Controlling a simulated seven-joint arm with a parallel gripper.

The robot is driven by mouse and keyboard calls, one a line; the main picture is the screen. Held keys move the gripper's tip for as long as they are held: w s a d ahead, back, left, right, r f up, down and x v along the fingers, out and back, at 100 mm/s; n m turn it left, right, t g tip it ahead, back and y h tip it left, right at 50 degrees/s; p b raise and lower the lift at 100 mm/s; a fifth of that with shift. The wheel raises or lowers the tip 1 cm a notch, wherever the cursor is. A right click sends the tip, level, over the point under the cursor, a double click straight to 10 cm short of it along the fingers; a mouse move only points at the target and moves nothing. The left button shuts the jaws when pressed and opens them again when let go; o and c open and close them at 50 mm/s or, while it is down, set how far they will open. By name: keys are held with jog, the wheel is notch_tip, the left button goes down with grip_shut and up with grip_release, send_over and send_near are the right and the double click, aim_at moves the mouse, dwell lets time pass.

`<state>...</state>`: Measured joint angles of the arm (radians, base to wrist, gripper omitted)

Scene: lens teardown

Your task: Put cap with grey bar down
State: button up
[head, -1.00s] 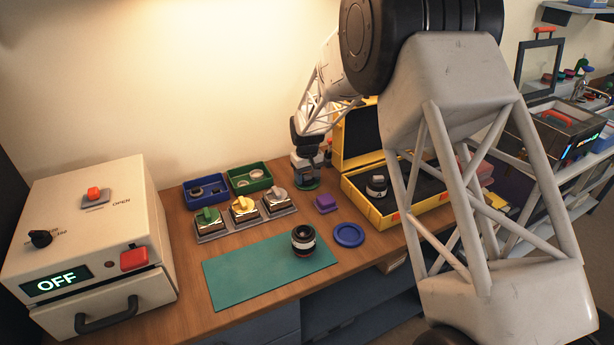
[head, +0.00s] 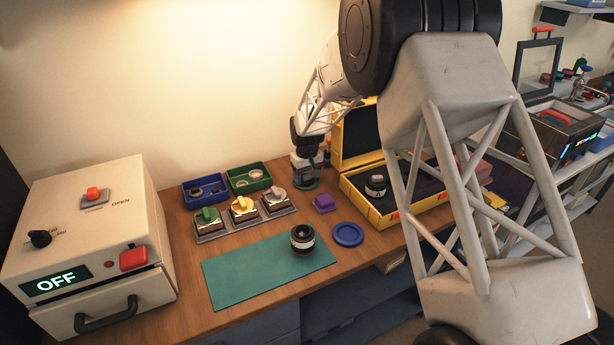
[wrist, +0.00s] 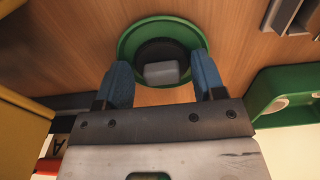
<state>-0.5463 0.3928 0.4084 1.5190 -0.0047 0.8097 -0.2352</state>
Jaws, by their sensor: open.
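The cap with the grey bar (wrist: 161,72) shows in the wrist view as a dark disc with a light grey block on it. It lies within a round green dish (wrist: 128,43) on the wooden table. My gripper (wrist: 163,80) is open, with its blue fingertips on either side of the grey bar and a gap visible at each side. In the head view the green dish (head: 306,184) is at the back of the table under my gripper, and the cap there is hidden.
The yellow case (head: 385,218) stands open just right of my gripper. The green tray (head: 250,178) and blue tray (head: 204,189) are to the left, behind a row of coloured-handled blocks (head: 244,209). A lens (head: 302,240) stands on the teal mat (head: 250,275), near a blue dish (head: 347,234).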

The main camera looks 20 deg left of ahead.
aim_at(306, 176)
jog(key=shift+s+a+f, duration=0.1)
jog(key=shift+s+f, duration=0.1)
jog(key=shift+f, duration=0.3)
jog(key=shift+s+a+f, duration=0.1)
jog(key=shift+s+f, duration=0.1)
jog(key=shift+f, duration=0.25)
jog(key=shift+c, duration=0.3)
jog(key=shift+r, duration=0.35)
jog(key=shift+c, duration=0.2)
jog(key=shift+o, duration=0.5)
notch_tip(306, 176, up, 13)
jog(key=shift+w+r, duration=0.2)
jog(key=shift+w, duration=0.05)
jog(key=shift+d, duration=0.1)
